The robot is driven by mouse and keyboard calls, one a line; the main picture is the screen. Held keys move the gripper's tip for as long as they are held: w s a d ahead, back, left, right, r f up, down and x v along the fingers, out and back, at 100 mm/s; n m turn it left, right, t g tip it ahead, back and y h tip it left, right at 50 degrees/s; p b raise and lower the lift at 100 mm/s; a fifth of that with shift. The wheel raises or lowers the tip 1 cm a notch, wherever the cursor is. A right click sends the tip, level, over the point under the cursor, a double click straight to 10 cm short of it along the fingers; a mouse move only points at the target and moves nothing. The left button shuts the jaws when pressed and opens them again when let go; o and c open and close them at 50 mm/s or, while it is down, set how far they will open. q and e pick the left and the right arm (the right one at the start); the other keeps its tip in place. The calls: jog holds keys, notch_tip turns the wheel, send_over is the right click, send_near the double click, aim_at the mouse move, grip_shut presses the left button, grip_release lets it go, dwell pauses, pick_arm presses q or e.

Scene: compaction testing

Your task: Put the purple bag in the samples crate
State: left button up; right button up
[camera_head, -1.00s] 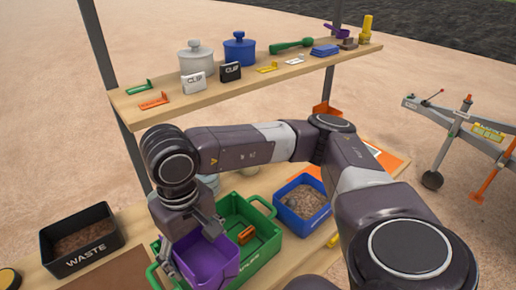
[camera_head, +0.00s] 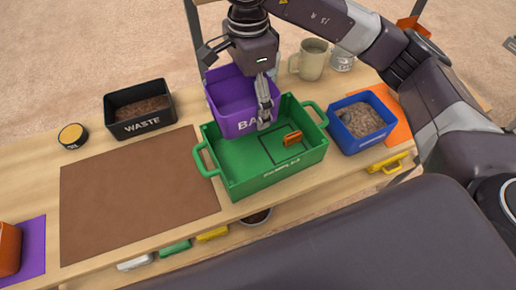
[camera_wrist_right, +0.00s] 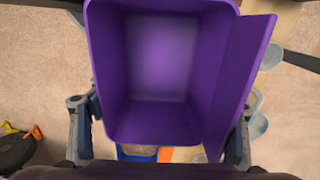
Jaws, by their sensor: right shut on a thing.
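The purple bag (camera_head: 232,93) is box-shaped, open at the top and looks empty; part of its "BA" lettering shows. My right gripper (camera_head: 264,108) is shut on it and holds it upright at the back left of the green samples crate (camera_head: 275,186), overlapping its rear rim in the head view. Whether its base touches the crate is hidden. In the right wrist view the bag (camera_wrist_right: 165,65) fills the middle, with a finger on each side. An orange item (camera_head: 292,139) and an outlined rectangle are on the crate floor. My left gripper is out of view.
A black waste bin (camera_head: 140,108) stands to the left, beside a yellow-topped tin (camera_head: 72,136) and a brown mat (camera_head: 135,195). A blue crate of soil (camera_head: 361,124) stands close on the right. A mug (camera_head: 313,60) is behind.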

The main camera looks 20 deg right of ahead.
send_over(253, 156)
notch_tip(253, 156, down, 13)
jog(key=shift+r, duration=0.2)
notch_tip(253, 156, down, 5)
jog(key=shift+r+p, duration=0.15)
jog(key=shift+p, duration=0.65)
jog(key=shift+f, duration=0.55)
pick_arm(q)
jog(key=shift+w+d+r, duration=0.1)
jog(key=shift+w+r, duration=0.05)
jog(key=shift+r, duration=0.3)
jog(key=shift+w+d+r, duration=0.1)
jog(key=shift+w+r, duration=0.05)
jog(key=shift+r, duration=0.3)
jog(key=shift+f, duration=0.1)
pick_arm(e)
jog(key=o, duration=1.3)
jog(key=shift+f, duration=0.1)
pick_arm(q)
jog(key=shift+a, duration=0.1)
